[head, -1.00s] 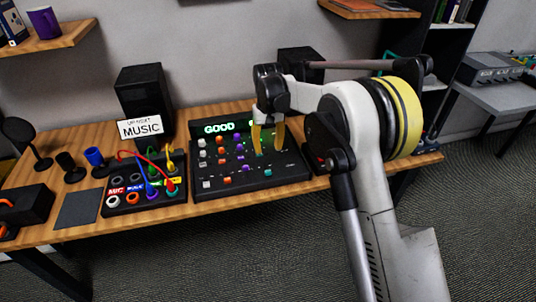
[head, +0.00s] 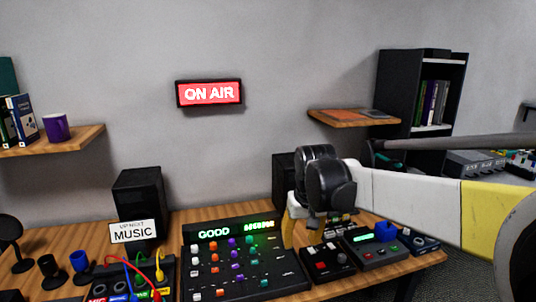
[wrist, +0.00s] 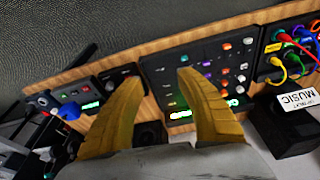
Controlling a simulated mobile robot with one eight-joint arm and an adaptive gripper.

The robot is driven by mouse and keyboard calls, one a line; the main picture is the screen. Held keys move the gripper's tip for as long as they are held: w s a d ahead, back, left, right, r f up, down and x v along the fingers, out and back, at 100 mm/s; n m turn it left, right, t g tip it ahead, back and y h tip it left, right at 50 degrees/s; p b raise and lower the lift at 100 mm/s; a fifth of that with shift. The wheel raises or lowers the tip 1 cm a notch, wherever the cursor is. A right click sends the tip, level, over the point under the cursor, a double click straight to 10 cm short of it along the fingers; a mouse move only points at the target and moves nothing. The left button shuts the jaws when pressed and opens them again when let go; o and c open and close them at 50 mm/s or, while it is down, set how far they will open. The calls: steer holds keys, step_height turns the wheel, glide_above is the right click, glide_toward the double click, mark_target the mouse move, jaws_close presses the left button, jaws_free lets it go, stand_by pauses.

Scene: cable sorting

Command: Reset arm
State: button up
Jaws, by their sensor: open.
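My gripper (wrist: 155,90) shows in the wrist view as two yellow fingers spread apart with nothing between them. In the head view my arm reaches in from the right, and one yellow finger (head: 288,232) shows at the right side of the mixer. The black mixer (head: 215,285) has coloured knobs and a lit display reading GOOD. It also shows beyond the fingers in the wrist view (wrist: 158,72). The gripper is above the desk and holds nothing.
A patch box (head: 165,282) with coloured cables and a MUSIC sign (head: 133,232) stand left of the mixer. Small black devices (head: 325,262) sit to its right. Speakers (head: 140,198) stand behind. A wall shelf (head: 350,119) and an ON AIR sign (head: 209,93) are above.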

steer(key=s+d+r+m+t, duration=0.1)
steer(key=s+d+r, duration=0.15)
steer(key=s, duration=0.45)
steer(key=s+d+r+t, duration=0.1)
steer(key=s+d, duration=0.3)
steer(key=s, duration=0.3)
steer(key=s+d+f+t, duration=0.1)
steer(key=s+d+f, duration=0.1)
steer(key=s, duration=0.3)
steer(key=s+d+f+m+t, duration=0.1)
steer(key=s+d+f, duration=0.1)
steer(key=s, duration=0.3)
steer(key=shift+s+f, duration=0.25)
steer(key=shift+f, duration=0.3)
